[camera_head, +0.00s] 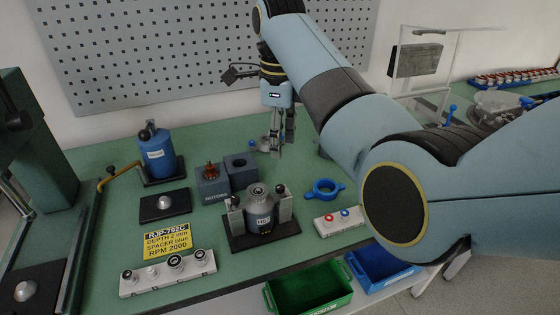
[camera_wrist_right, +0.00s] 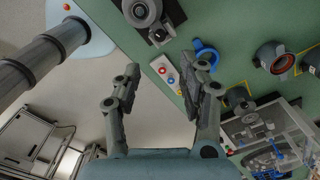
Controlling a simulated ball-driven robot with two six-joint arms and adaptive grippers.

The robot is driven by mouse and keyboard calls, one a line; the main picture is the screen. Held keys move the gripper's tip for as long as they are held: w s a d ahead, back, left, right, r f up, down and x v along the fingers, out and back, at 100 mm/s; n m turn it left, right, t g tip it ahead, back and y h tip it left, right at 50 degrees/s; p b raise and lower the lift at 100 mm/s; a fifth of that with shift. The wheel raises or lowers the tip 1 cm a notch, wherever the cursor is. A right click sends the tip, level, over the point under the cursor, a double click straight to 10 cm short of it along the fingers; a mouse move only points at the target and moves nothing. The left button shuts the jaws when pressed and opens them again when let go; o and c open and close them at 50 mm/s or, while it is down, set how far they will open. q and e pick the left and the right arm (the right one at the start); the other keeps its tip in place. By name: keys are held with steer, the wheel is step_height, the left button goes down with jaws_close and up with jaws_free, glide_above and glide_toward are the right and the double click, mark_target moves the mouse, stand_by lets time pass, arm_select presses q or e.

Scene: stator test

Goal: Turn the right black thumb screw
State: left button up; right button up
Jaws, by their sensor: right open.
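A grey metal cylinder (camera_head: 259,213) stands upright on a black base (camera_head: 262,240), between two grey posts with black thumb screws. The right black thumb screw (camera_head: 281,189) is on the right post, and the left one (camera_head: 236,202) is on the left post. Part of this fixture (camera_wrist_right: 147,14) shows at the top edge of the right wrist view. My right gripper (camera_head: 281,152) points down over the bench behind the fixture, apart from the screw. It also shows in the right wrist view (camera_wrist_right: 163,98), its fingers wide apart with nothing between them.
A blue ring (camera_head: 323,189) and a white button box (camera_head: 339,221) are right of the fixture. Rotor blocks (camera_head: 213,187), a blue bottle (camera_head: 157,155) and a white switch strip (camera_head: 168,273) are to its left. Green (camera_head: 309,289) and blue (camera_head: 381,270) bins sit at the front.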

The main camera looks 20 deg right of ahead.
mark_target(280, 187)
step_height(280, 187, down, 12)
steer(key=m+p, duration=0.1)
steer(key=m, duration=2.2)
